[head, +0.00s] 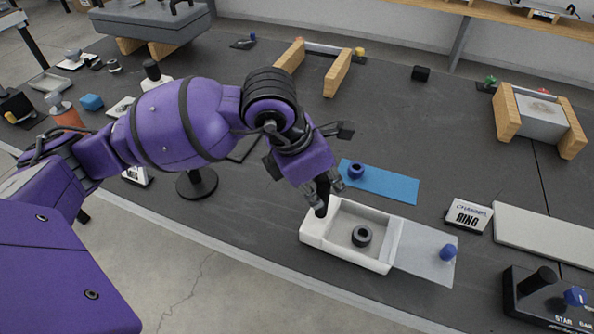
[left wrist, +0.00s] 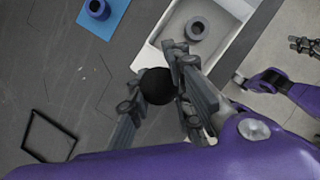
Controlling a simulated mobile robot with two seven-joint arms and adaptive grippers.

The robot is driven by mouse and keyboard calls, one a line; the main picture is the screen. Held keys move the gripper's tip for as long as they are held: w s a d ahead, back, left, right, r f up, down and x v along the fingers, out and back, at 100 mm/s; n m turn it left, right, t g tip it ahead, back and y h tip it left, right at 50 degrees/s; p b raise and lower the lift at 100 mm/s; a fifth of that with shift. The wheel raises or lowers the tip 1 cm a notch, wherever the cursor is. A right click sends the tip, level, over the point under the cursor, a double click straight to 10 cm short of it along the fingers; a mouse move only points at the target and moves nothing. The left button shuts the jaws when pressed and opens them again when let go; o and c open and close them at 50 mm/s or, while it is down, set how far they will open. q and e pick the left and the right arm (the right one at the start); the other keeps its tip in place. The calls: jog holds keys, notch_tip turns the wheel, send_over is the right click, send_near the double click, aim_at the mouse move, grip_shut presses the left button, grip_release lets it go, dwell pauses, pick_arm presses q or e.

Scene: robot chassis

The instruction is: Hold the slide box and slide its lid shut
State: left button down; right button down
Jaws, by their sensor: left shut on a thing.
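The white slide box (head: 312,232) lies near the table's front edge, its tray open, with a dark ring (head: 361,236) inside. Its grey lid (head: 425,262) sticks out to the right, with a blue knob (head: 448,252) near its far end. My left gripper (head: 318,200) is shut on the black handle at the box's left end. In the left wrist view the round black handle (left wrist: 157,86) sits between the fingers, and the box (left wrist: 152,58) shows beyond. My right gripper (left wrist: 303,45) seems to show small at that view's right edge, too small to read.
A blue plate (head: 385,183) with a dark blue ring (head: 356,170) lies just behind the box. A label block (head: 468,215) and a pale slab (head: 545,243) lie to the right. A black control box (head: 545,300) stands at the front right.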

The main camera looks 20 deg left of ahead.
dwell(0.6)
pick_arm(q)
jog(key=shift+s+f, duration=0.1)
jog(key=shift+f, duration=0.15)
dwell(0.7)
dwell(0.6)
jog(key=shift+f, duration=0.1)
